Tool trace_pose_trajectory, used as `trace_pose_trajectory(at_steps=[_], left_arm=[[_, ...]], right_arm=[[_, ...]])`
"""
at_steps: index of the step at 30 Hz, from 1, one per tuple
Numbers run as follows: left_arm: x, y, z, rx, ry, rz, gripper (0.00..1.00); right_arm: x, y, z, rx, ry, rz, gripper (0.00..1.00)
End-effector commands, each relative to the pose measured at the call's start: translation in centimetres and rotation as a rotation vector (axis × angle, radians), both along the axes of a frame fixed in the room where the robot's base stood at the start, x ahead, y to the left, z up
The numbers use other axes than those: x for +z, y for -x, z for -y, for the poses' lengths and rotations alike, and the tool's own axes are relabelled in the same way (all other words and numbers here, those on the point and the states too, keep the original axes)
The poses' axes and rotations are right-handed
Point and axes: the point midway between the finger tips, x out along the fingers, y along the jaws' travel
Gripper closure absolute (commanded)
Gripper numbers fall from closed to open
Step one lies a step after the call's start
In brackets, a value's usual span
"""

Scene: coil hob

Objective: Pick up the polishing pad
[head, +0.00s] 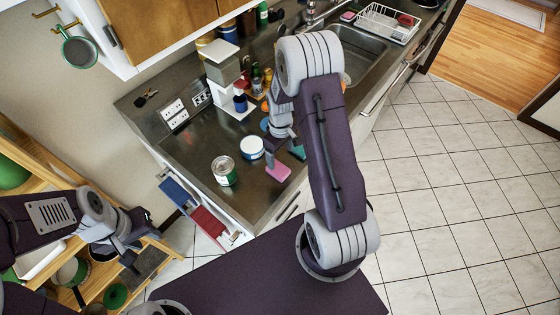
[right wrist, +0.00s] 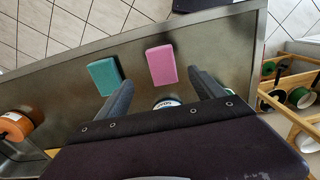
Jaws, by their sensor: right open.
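Two block-like pads lie on the dark worktop: a pink pad (head: 277,172) near the front edge and a teal pad (head: 299,152) to its right. I cannot tell from looks which one is the polishing pad. My right gripper (head: 282,152) is above the worktop close to both. In the right wrist view, its fingers (right wrist: 161,82) are apart with nothing between them. The pink pad (right wrist: 161,65) lies beyond the gap between the tips, and the teal pad (right wrist: 104,75) lies beyond the left finger. My left gripper (head: 133,250) is near the wooden shelf, away from the pads.
A white-lidded tub (head: 251,148) and an open can (head: 224,170) stand on the worktop left of the pads. An orange item (right wrist: 14,126) is at the left in the wrist view. A sink (head: 360,58) and dish rack (head: 388,22) are further back. The tiled floor is clear.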

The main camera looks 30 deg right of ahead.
Motion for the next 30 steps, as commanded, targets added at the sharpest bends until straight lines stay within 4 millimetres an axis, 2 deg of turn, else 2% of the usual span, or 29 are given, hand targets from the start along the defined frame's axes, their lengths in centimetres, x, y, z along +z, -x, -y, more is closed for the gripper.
trace_pose_trajectory(at_steps=[1,5,12,17,23,27,30], left_arm=[[0.4,0.0,0.0,0.0,0.0,0.0,0.64],[0.4,0.0,0.0,0.0,0.0,0.0,0.64],[1.6,0.0,0.0,0.0,0.0,0.0,0.64],[1.7,0.0,0.0,0.0,0.0,0.0,0.64],[3.7,0.0,0.0,0.0,0.0,0.0,0.64],[3.9,0.0,0.0,0.0,0.0,0.0,0.64],[3.8,0.0,0.0,0.0,0.0,0.0,0.64]], right_arm=[[0.4,0.0,0.1,-0.003,0.0,0.0,0.22],[-0.2,0.1,0.1,-0.004,-0.001,-0.003,0.22],[-3.3,0.1,0.0,-0.004,0.0,-0.002,0.22],[-3.9,0.0,0.0,-0.003,0.0,-0.001,0.22],[-6.6,-0.1,-0.4,-0.004,0.0,-0.004,0.22],[-8.5,-0.2,-0.4,-0.004,0.0,0.0,0.22],[-8.9,-0.3,-0.4,-0.004,0.0,0.002,0.22]])
